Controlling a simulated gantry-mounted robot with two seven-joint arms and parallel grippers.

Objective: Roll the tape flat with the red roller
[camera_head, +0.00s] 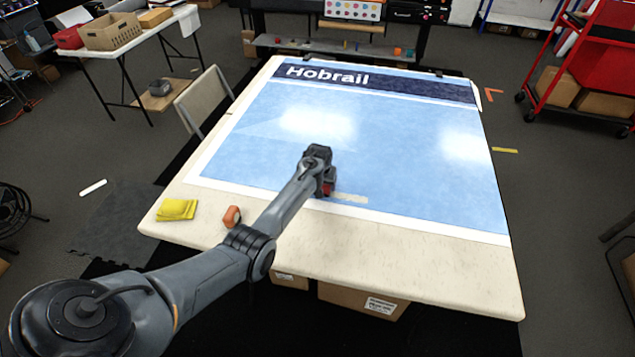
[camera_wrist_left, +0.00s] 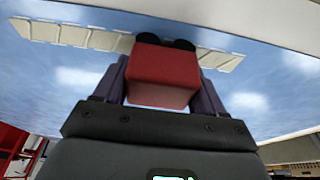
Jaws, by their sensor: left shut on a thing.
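A strip of pale tape (camera_head: 350,198) lies on the lower part of the blue printed sheet (camera_head: 400,160) with the "Hobrail" banner. The tape also shows in the left wrist view (camera_wrist_left: 75,36), with cross lines along it. In the head view the roller (camera_head: 327,188) is mostly hidden by the gripper.
A yellow cloth (camera_head: 177,209) and an orange object (camera_head: 232,216) lie on the table's near left edge. The table's bare near edge (camera_head: 440,270) is clear. A chair (camera_head: 203,100) stands at the left and a red cart (camera_head: 590,60) at the right.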

